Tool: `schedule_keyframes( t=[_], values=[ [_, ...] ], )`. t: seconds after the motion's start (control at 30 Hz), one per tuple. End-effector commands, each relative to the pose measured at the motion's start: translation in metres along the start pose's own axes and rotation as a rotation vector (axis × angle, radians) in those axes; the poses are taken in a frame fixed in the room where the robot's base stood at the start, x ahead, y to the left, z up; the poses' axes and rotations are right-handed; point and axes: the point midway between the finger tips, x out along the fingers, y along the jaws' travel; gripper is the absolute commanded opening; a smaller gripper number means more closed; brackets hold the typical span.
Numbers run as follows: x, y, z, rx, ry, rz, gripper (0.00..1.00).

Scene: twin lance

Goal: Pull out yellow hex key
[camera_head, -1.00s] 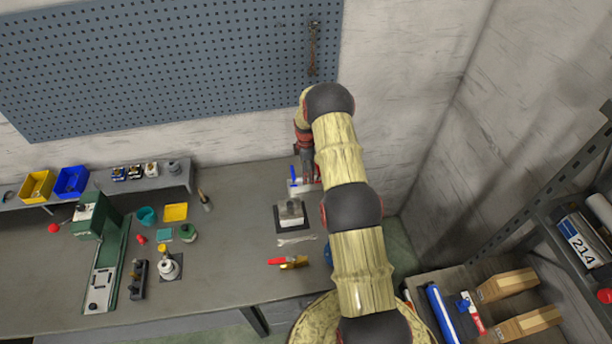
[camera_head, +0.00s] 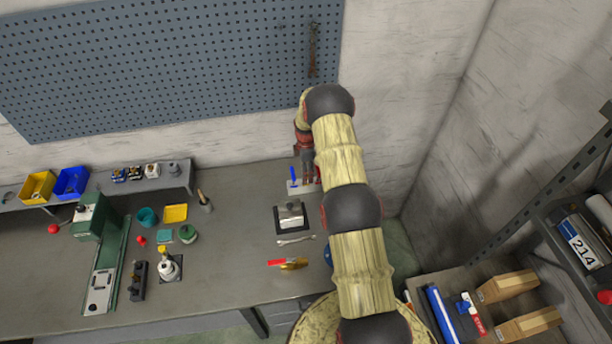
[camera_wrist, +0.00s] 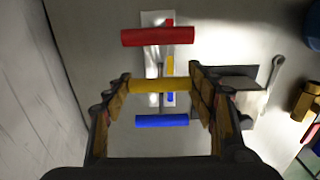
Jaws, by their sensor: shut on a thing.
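A pale holder block (camera_wrist: 152,18) stands on the bench and bears red, yellow and blue marks. The red-handled hex key (camera_wrist: 158,36), the yellow hex key (camera_wrist: 160,86) and the blue-handled hex key (camera_wrist: 161,121) show in a row in the wrist view. My gripper (camera_wrist: 161,84) is shut on the yellow handle, which lies crosswise between its fingertips. I cannot tell how far the yellow key's shaft sits in the block. In the head view the blue handle (camera_head: 293,175) shows beside my gripper (camera_head: 310,181), and the block (camera_head: 299,189) is partly hidden by it.
A dark mat with a metal block (camera_head: 290,214) lies in front of the holder, with a wrench (camera_head: 296,240) and a red-and-yellow tool (camera_head: 288,263) nearer the front edge. The wall with the pegboard (camera_head: 180,65) stands close behind.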

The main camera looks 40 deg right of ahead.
Motion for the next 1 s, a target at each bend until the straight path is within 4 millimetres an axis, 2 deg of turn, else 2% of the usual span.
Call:
schedule_keyframes(
  t=[1.0],
  values=[
    [-0.012,0.0,0.0,0.0,0.0,0.0,0.32]
  ],
)
